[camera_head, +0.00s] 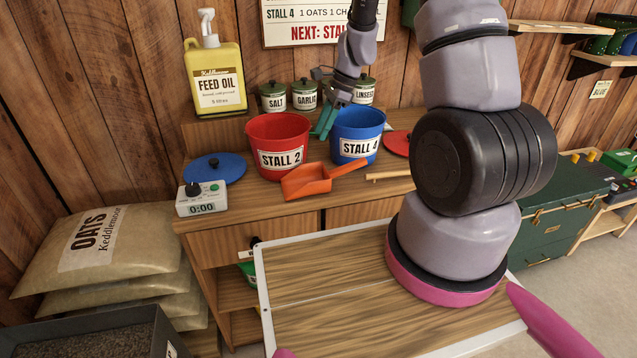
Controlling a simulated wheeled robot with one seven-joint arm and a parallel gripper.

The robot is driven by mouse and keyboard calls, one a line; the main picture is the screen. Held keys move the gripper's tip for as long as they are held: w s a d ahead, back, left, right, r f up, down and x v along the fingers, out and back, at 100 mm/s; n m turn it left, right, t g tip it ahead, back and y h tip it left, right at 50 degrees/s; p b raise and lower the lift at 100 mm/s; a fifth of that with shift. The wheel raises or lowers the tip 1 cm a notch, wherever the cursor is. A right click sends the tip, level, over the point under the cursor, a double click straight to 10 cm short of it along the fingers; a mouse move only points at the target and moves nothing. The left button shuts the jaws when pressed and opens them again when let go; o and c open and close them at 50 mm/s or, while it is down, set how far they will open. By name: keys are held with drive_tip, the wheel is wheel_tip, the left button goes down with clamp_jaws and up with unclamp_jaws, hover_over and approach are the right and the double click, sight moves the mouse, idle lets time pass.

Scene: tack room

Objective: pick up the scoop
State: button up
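The orange scoop (306,182) lies on the wooden bench top, in front of the red and blue buckets. Its bowl is at the left and its handle (349,167) points right and up, in front of the blue bucket. My gripper (323,131) has teal fingers pointing down, between the red bucket and the blue bucket in the picture, above and behind the scoop. The two fingers look apart, with nothing seen between them. The gripper does not touch the scoop.
A red STALL 2 bucket (278,146) and a blue STALL 4 bucket (357,136) stand close by.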

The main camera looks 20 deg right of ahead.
hover_over(310, 167)
drive_tip(key=d, duration=0.3)
wheel_tip(310, 167, down, 7)
drive_tip(key=shift+m, duration=0.3)
drive_tip(key=shift+x, duration=3.1)
drive_tip(key=shift+a+r, duration=0.15)
drive_tip(key=shift+a, duration=0.05)
clamp_jaws()
